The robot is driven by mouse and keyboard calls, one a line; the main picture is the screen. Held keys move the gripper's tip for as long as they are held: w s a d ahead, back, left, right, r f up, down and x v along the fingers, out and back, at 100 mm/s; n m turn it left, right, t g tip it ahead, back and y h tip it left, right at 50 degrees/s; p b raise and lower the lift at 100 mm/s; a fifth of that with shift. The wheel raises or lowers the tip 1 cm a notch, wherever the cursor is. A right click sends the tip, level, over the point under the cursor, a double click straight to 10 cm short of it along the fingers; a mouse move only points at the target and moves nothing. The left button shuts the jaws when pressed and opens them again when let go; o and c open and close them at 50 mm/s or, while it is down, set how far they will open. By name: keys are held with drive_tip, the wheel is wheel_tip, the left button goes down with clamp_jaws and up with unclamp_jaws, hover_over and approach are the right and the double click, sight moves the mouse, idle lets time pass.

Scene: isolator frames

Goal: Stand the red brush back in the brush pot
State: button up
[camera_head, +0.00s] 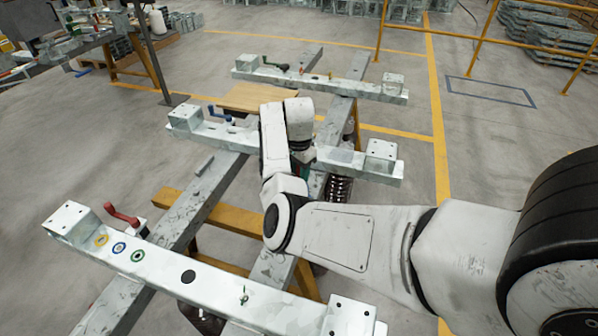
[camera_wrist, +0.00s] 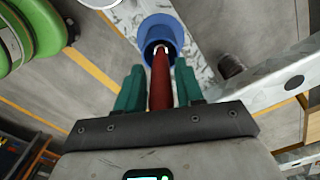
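The red brush (camera_wrist: 160,84) lies between the two green fingers of my gripper (camera_wrist: 159,84) in the wrist view. The fingers are close on either side of it, and my gripper looks shut on it. The blue brush pot (camera_wrist: 152,24) is straight beyond the fingers, its mouth facing the camera. The brush's far end, with a pale tip, overlaps the pot's mouth; how deep it reaches inside, I cannot tell. In the head view my arm hides the brush and pot, and only a bit of green finger shows.
A pale metal beam (camera_head: 215,278) with coloured rings and a red-handled clamp (camera_head: 122,214) crosses the front. Another beam (camera_head: 372,162) passes behind my wrist. A dark cylinder (camera_wrist: 231,66) is near the pot.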

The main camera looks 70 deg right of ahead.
drive_tip(key=shift+o, duration=0.9)
wheel_tip(320, 180, up, 12)
drive_tip(key=shift+r+b, duration=0.15)
drive_tip(key=shift+b, duration=0.45)
